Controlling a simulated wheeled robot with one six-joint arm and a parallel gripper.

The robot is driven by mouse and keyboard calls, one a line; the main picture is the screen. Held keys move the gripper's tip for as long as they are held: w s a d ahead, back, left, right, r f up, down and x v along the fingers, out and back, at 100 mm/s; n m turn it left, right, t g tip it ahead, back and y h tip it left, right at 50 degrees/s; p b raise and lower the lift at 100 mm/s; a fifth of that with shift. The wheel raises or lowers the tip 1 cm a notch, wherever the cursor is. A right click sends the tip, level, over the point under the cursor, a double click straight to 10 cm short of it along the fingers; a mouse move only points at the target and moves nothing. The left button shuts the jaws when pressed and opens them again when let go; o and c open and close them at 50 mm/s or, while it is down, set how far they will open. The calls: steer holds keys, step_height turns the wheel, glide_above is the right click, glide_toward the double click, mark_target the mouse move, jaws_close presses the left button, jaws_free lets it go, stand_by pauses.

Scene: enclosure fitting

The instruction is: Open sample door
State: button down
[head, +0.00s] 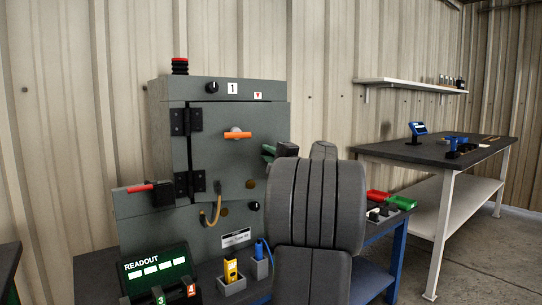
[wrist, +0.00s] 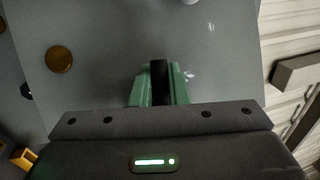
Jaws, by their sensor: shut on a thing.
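The sample door (head: 207,155) is a grey panel on the front of a grey enclosure (head: 160,105), with black hinges on its left side. An orange handle (head: 238,135) lies nearly level on the door's upper part. My gripper (head: 268,151) is at the door's right side, partly hidden by my arm. In the wrist view, the green fingers of my gripper (wrist: 159,88) are shut on a dark upright bar (wrist: 159,77) in front of the grey panel (wrist: 110,50). How the bar joins the door is hidden, and I cannot tell whether the door is ajar.
A red-handled lever (head: 140,188) sticks out left of the door. Below are a readout screen (head: 158,270), a yellow meter (head: 231,271) and a blue tool (head: 264,250). Red and green trays (head: 378,196) lie behind my arm. A dark-topped table (head: 440,150) stands at right.

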steer(key=shift+w+f, duration=0.1)
steer(key=shift+f, duration=0.05)
steer(key=c, duration=1.5)
jaws_free()
steer(key=p+v, duration=0.1)
steer(key=v, duration=1.2)
steer(key=shift+s+d+p, duration=0.15)
steer(key=shift+s+p, duration=0.15)
steer(key=shift+s, duration=0.05)
steer(key=shift+c, duration=0.4)
